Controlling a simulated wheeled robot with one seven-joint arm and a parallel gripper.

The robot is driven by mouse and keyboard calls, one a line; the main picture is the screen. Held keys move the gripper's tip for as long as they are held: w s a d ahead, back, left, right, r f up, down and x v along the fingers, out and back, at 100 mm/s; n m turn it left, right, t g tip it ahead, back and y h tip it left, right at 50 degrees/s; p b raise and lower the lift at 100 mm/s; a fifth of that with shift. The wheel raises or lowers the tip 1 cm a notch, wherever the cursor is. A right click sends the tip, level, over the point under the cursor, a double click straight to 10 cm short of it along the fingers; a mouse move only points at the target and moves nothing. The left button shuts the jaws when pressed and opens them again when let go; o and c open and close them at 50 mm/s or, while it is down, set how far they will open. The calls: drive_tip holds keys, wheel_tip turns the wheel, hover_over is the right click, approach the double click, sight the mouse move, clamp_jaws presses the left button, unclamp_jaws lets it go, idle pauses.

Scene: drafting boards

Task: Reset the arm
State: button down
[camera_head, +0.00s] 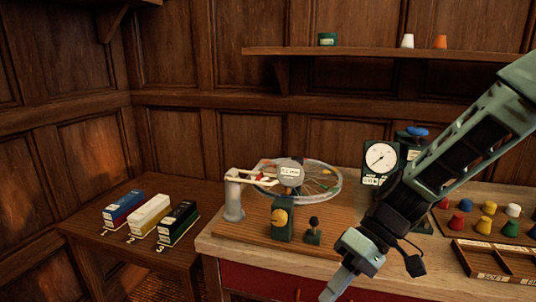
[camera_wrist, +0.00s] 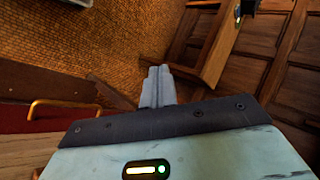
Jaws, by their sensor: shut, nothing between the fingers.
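My gripper (camera_head: 336,288) hangs at the lower right of the head view, in front of the workbench's front edge, its tip pointing down and to the left. It is shut and holds nothing. In the wrist view its closed fingers (camera_wrist: 158,84) stand together at the middle, with bare floor and wood panels beyond. My arm comes in from the right edge of the head view and hides part of the bench top.
The workbench (camera_head: 225,248) carries a spoked wheel (camera_head: 322,185), a dial gauge (camera_head: 380,160), several coloured pegs (camera_head: 466,205) and a wooden tray (camera_head: 490,271). A lower side table (camera_head: 95,225) at left holds three numbered boxes (camera_head: 150,214). A wall shelf (camera_head: 370,51) holds small items.

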drive_tip(key=s+d+r+t+h, duration=0.1)
drive_tip(key=s+r+t+h, duration=0.1)
drive_tip(key=s, duration=0.5)
drive_tip(key=s+d+r+t+h, duration=0.1)
drive_tip(key=s+r+t+h, duration=0.1)
drive_tip(key=s+h, duration=0.3)
drive_tip(key=shift+s+d+r+n+t+h, duration=0.2)
drive_tip(key=shift+s+d+n+t+h, duration=0.15)
drive_tip(key=shift+s, duration=0.75)
